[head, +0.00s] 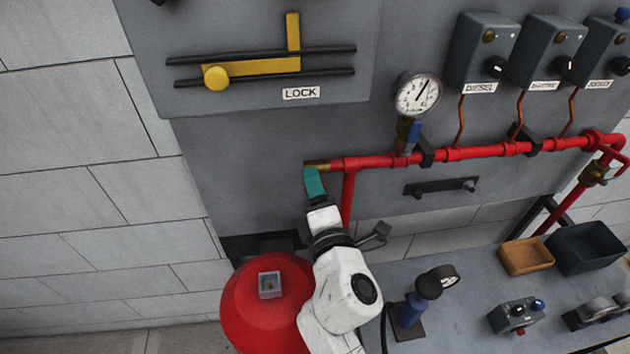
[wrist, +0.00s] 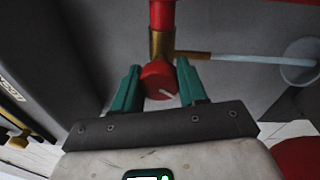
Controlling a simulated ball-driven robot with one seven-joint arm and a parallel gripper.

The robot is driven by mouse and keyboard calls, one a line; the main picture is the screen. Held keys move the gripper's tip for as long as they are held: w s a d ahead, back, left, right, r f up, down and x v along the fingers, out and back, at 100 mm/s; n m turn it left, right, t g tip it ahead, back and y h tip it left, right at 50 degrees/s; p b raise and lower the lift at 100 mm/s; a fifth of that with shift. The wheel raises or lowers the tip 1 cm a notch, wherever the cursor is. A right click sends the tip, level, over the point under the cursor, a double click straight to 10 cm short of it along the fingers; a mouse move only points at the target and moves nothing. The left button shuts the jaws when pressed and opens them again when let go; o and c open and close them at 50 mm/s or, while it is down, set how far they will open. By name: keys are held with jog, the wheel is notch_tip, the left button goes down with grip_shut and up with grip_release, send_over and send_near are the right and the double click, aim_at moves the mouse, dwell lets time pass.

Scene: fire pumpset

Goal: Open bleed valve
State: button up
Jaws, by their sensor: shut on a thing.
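The bleed valve's red knob (wrist: 157,80), with a white pointer line, sits on a brass fitting (wrist: 163,45) at the end of the red pipe. The brass end also shows in the head view (head: 318,165), where my gripper hides the knob. My gripper (wrist: 158,74) has its teal fingers on either side of the knob and is shut on it. In the head view my gripper (head: 314,182) points up at the pipe's left end, just below the brass fitting.
A pale tube (wrist: 245,59) runs from the fitting toward a white cup (wrist: 301,60). A pressure gauge (head: 417,94) is above the red pipe (head: 480,151). The yellow LOCK slide bar (head: 250,68) is up left. A red tank (head: 250,305) stands below, and a bench with several items lies right.

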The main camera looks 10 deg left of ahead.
jog(key=shift+f+n, duration=0.1)
jog(key=shift+n, duration=0.2)
jog(key=o, duration=1)
jog(key=shift+o, duration=0.2)
jog(key=v, duration=1)
jog(key=shift+s, duration=0.4)
jog(key=shift+d, duration=0.2)
